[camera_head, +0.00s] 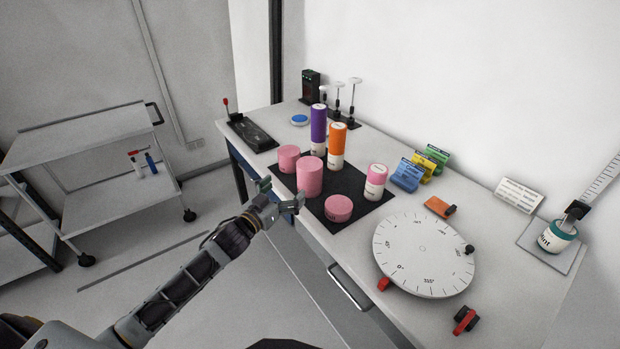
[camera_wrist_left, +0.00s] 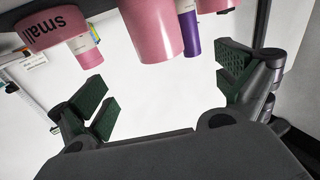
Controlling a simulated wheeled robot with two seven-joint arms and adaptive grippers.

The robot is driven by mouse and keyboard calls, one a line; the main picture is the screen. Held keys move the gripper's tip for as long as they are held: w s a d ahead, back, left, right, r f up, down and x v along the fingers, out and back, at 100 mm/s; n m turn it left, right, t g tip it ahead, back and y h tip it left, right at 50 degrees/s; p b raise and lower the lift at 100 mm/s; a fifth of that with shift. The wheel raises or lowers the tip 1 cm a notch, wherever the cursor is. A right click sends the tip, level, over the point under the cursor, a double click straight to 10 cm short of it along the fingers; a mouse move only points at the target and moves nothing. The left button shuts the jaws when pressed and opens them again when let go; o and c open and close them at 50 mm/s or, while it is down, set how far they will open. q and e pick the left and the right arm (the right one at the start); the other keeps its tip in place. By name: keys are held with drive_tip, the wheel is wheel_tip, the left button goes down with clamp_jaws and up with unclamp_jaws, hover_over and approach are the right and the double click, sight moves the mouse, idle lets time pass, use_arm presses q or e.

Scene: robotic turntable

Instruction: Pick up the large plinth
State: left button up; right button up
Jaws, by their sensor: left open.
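Three plain pink cylinders stand on a black mat (camera_head: 357,195). The tallest (camera_head: 309,177) looks like the large plinth; I cannot read its label. A mid-sized one (camera_head: 289,158) stands behind left. My left gripper (camera_head: 281,194) is open and empty at the table's front edge, just short of the tallest plinth, its fingers (camera_wrist_left: 167,88) spread apart.
Purple (camera_head: 319,126) and orange (camera_head: 337,143) bottles stand close behind the plinths, and a pink-and-white bottle (camera_head: 376,182) stands to the right. A white turntable dial (camera_head: 423,254) is further right. A black tray (camera_head: 254,135) lies at the left end.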

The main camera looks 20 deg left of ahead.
sight(302, 173)
idle(0.4)
use_arm(q)
drive_tip(key=shift+p+x, duration=0.4)
drive_tip(key=shift+x, duration=3.95)
use_arm(e)
drive_tip(key=shift+s+a+r, duration=0.2)
drive_tip(key=shift+a+r, duration=0.15)
drive_tip(key=shift+a, duration=0.2)
use_arm(q)
drive_tip(key=shift+f, duration=0.1)
drive_tip(key=shift+p+x, duration=0.35)
drive_tip(key=shift+x, duration=1.45)
drive_tip(key=shift+w+d, duration=0.15)
drive_tip(key=shift+w, duration=0.6)
use_arm(e)
drive_tip(key=shift+s+a+r, duration=0.15)
drive_tip(key=shift+a+r, duration=0.25)
drive_tip(key=shift+a, duration=0.2)
use_arm(q)
drive_tip(key=shift+c, duration=0.3)
use_arm(e)
drive_tip(key=shift+d, duration=0.3)
